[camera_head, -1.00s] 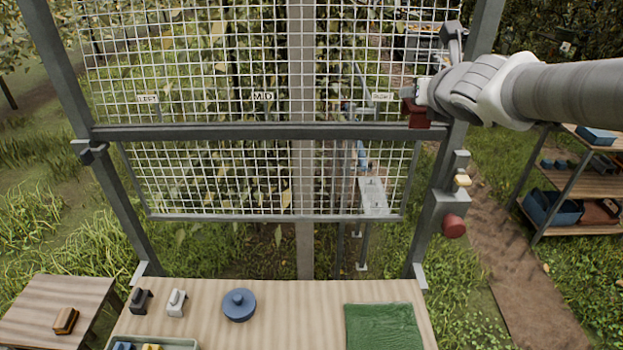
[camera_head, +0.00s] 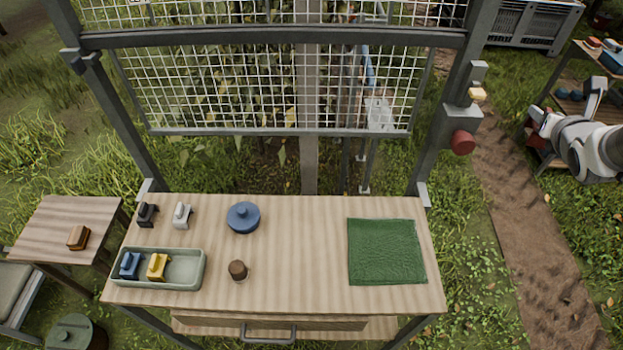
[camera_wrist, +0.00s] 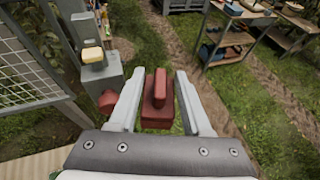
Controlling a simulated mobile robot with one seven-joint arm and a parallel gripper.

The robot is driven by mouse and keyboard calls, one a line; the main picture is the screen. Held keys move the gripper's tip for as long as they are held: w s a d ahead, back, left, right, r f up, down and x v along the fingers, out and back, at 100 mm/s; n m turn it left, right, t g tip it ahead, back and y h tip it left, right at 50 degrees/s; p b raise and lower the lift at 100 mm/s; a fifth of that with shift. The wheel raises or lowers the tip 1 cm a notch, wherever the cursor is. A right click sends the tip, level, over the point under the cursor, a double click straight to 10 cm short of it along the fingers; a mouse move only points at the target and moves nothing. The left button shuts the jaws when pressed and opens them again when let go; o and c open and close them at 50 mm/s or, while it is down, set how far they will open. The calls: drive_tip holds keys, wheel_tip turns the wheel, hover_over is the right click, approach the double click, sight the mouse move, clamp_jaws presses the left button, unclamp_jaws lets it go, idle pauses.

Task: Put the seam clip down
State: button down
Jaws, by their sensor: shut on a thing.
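The seam clip is a red block with a raised ridge (camera_wrist: 157,103), between the two pale fingers of my gripper (camera_wrist: 158,82) in the wrist view. My gripper is shut on it and holds it in the air over grass, right of the frame post. In the head view my gripper (camera_head: 541,118) is at the right edge, well away from the wooden table (camera_head: 300,280); the clip there is small and hard to make out. Similar clips show on the table: a dark one (camera_head: 147,214), a white one (camera_head: 182,215), and blue (camera_head: 130,265) and yellow (camera_head: 158,267) ones in a tray.
The grey-green tray (camera_head: 190,283) is at the table's left. A blue lidded pot (camera_head: 243,217), a small brown knob (camera_head: 238,270) and a green cloth (camera_head: 385,250) also lie there. The post's box with a red button (camera_head: 462,142) stands between gripper and table. Table centre is clear.

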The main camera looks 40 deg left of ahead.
drive_tip(key=d+f+b, duration=0.4)
drive_tip(key=d+f, duration=0.3)
drive_tip(key=f, duration=0.2)
drive_tip(key=s+a+f+n+g+y+b, duration=0.3)
drive_tip(key=s+a+f+b, duration=0.15)
drive_tip(key=a, duration=0.65)
drive_tip(key=s+a+f+n+g+y+b, duration=0.2)
drive_tip(key=s+a+f+n+y+b, duration=0.3)
drive_tip(key=a, duration=0.6)
drive_tip(key=s+a+f+n+g+b, duration=0.1)
drive_tip(key=s+a+f+n+g, duration=0.15)
drive_tip(key=s+a, duration=0.6)
drive_tip(key=s+a+f+n+g+b, duration=0.1)
drive_tip(key=s+a+n+g+b, duration=0.3)
drive_tip(key=s, duration=0.7)
drive_tip(key=s+a+f+n+g+h+b, duration=0.1)
drive_tip(key=s+a+n+g+b, duration=0.3)
drive_tip(key=s+a, duration=0.5)
drive_tip(key=s+a+f+n+g+h+b, duration=0.1)
drive_tip(key=s+a+n+g+b, duration=0.3)
drive_tip(key=s, duration=0.9)
drive_tip(key=a+g, duration=0.2)
drive_tip(key=a, duration=0.1)
drive_tip(key=shift+s, duration=0.35)
drive_tip(key=shift+w+r+b, duration=0.1)
drive_tip(key=shift+r+b, duration=0.7)
drive_tip(key=shift+b, duration=0.35)
